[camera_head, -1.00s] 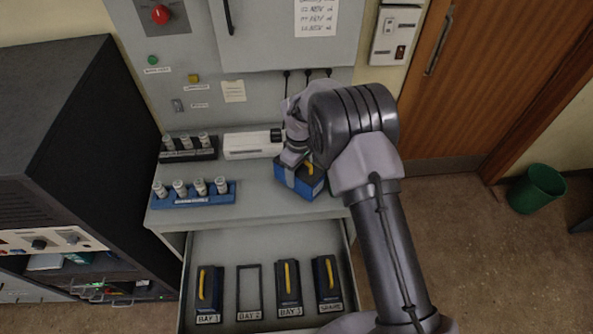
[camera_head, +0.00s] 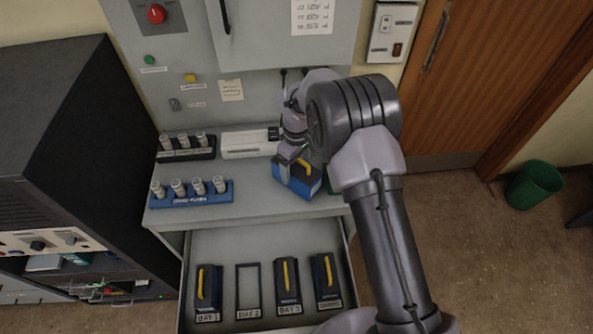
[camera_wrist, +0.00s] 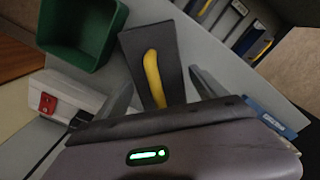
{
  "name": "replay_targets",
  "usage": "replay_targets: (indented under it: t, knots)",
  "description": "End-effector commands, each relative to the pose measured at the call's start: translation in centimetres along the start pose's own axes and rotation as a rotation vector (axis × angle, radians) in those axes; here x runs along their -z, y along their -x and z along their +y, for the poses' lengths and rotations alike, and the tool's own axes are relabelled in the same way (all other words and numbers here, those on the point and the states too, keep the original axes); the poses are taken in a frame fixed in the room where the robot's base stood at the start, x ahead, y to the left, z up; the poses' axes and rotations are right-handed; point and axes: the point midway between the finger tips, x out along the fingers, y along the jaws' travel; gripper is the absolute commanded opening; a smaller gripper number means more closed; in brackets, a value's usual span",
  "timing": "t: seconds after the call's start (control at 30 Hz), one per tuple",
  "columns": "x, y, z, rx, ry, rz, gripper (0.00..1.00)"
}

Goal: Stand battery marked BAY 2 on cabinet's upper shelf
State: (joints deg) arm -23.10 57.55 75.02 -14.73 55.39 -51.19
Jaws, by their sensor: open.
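A blue and dark battery (camera_head: 297,181) with a yellow handle stands on the cabinet's grey shelf (camera_head: 245,184), near its right end and partly behind my arm. No marking is readable on it. The wrist view shows its dark top (camera_wrist: 171,67) and yellow handle from above. My gripper (camera_head: 292,158) is just above and behind it. In the wrist view my gripper's two fingers (camera_wrist: 163,93) are apart, one to each side of the battery, with nothing clamped between them. In the open drawer below, the BAY 2 frame (camera_head: 248,290) is empty.
Batteries stand in the drawer at BAY 1 (camera_head: 208,288), BAY 3 (camera_head: 287,282) and the rightmost place (camera_head: 326,280). A blue rack (camera_head: 190,193), a black rack (camera_head: 186,148) and a white device (camera_head: 248,144) occupy the shelf's left and back. A green container (camera_wrist: 82,32) is close by.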

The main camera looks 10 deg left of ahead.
Motion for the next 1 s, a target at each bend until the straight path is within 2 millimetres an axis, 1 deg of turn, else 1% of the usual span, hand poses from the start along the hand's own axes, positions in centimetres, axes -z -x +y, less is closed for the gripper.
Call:
replay_targets:
  t: [0.03,0.1,0.2,0.33,0.4,0.53,0.57,0.63,0.67,0.7,0.73,0.77,0.8,0.83,0.87,0.9,0.97,1.0]
  knots:
    - [0.1,1.8,0.1,-0.002,-0.001,0.004,0.81]
    - [0.1,3.9,0.1,-0.002,-0.002,0.004,0.81]
    - [0.1,6.4,0.1,-0.002,0.000,0.003,0.81]
    - [0.0,8.4,0.0,-0.001,-0.001,0.001,0.81]
    - [0.0,8.9,0.0,-0.001,-0.001,0.001,0.81]
    - [-0.1,9.3,0.0,-0.001,-0.004,0.002,0.81]
    - [-0.2,9.8,0.1,-0.002,-0.014,0.006,0.81]
    - [-1.2,12.4,0.4,-0.011,-0.076,0.033,0.81]
    - [-2.2,14.3,0.6,-0.017,-0.122,0.051,0.81]
    - [-3.8,17.3,0.5,-0.025,-0.200,0.082,0.81]
    - [-5.4,19.6,0.4,-0.029,-0.271,0.108,0.81]
    - [-7.2,22.0,0.0,-0.035,-0.347,0.137,0.81]
    - [-9.8,25.0,-0.7,-0.040,-0.452,0.178,0.81]
    - [-11.8,27.0,-1.5,-0.042,-0.533,0.210,0.81]
    - [-13.9,28.7,-2.5,-0.044,-0.614,0.243,0.81]
    - [-16.7,30.7,-4.0,-0.046,-0.725,0.289,0.81]
    - [-20.8,32.8,-6.7,-0.044,-0.888,0.361,0.81]
    - [-23.3,33.4,-8.6,-0.041,-0.991,0.406,0.81]
